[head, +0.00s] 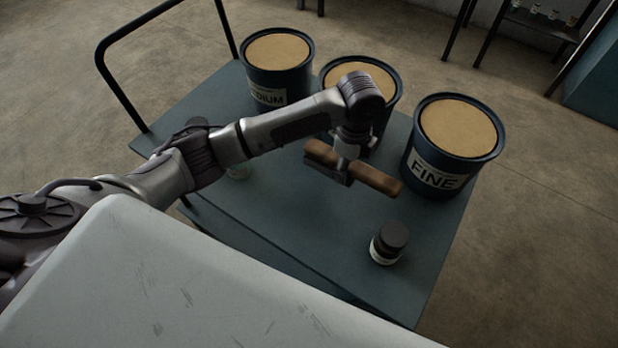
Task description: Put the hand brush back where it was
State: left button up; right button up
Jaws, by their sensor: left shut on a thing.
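The hand brush (378,181) has a brown wooden body. My left gripper (341,172) is shut around its middle, from above. The brush lies roughly level over the blue-grey cart top (300,228), in front of the tubs. I cannot tell whether its underside touches the cart top. My right gripper is not in view.
A "FINE" tub (455,140), a middle tub (385,78) partly behind my arm and a tub marked "...DIUM" (278,75) stand along the cart's back. A dark-lidded jar (390,240) stands at the front right. The cart's handle (118,88) rises at left.

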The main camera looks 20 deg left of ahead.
aim_at(314, 150)
pick_arm(q)
jog(key=a+f, duration=0.1)
jog(key=a, duration=0.1)
jog(key=a+f, duration=0.2)
jog(key=a, duration=0.1)
jog(key=a+f, duration=0.1)
jog(key=a, duration=0.1)
jog(key=shift+s+a+f, duration=0.2)
jog(key=shift+a+f, duration=0.3)
jog(key=shift+a, duration=0.2)
jog(key=shift+f, duration=1.95)
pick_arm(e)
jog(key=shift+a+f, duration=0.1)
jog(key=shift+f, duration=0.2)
pick_arm(q)
jog(key=shift+f+b, duration=0.1)
jog(key=shift+b, duration=0.2)
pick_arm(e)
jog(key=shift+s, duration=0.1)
pick_arm(q)
jog(key=o, duration=1.2)
notch_tip(314, 150, up, 12)
jog(key=shift+r+p, duration=0.1)
jog(key=shift+p, duration=0.6)
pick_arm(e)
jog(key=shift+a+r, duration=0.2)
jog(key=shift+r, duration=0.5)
